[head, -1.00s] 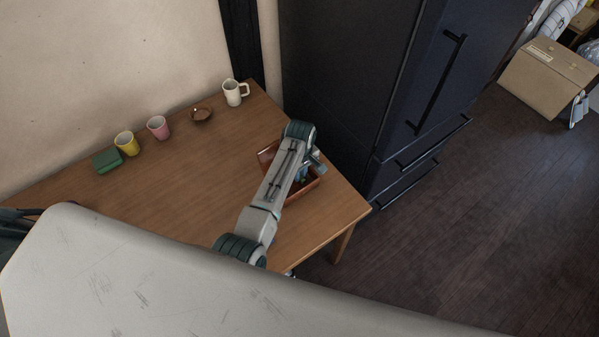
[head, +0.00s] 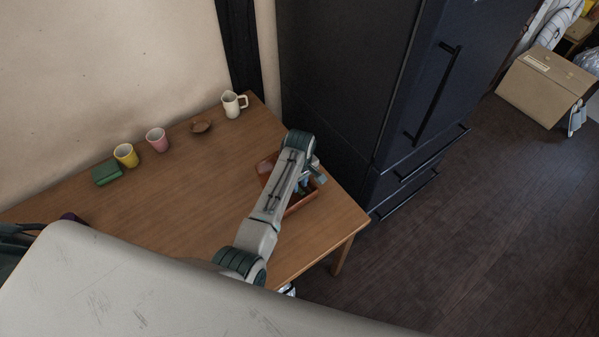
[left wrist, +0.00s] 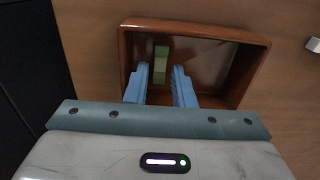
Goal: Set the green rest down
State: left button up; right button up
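The green rest (left wrist: 160,65) is a small light-green block lying inside the brown wooden tray (left wrist: 255,75) in the left wrist view. My left gripper (left wrist: 160,72) points down into the tray, with its two blue fingers on either side of the rest. A narrow gap shows between each finger and the rest, so the gripper looks open. In the head view the left gripper (head: 308,182) is over the tray (head: 302,204) at the table's right end, and the arm hides much of the tray and the rest. My right gripper is not in view.
On the wooden table (head: 190,205) stand a dark green box (head: 107,172), a yellow cup (head: 126,156), a pink cup (head: 157,140), a brown dish (head: 201,126) and a white mug (head: 233,104) along the wall. A dark fridge (head: 345,80) rises beyond the table's right end. The table's middle is clear.

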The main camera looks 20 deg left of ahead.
aim_at(300, 190)
pick_arm(q)
notch_tip(300, 190, up, 10)
jog(key=b, duration=0.1)
jog(key=shift+r, duration=0.25)
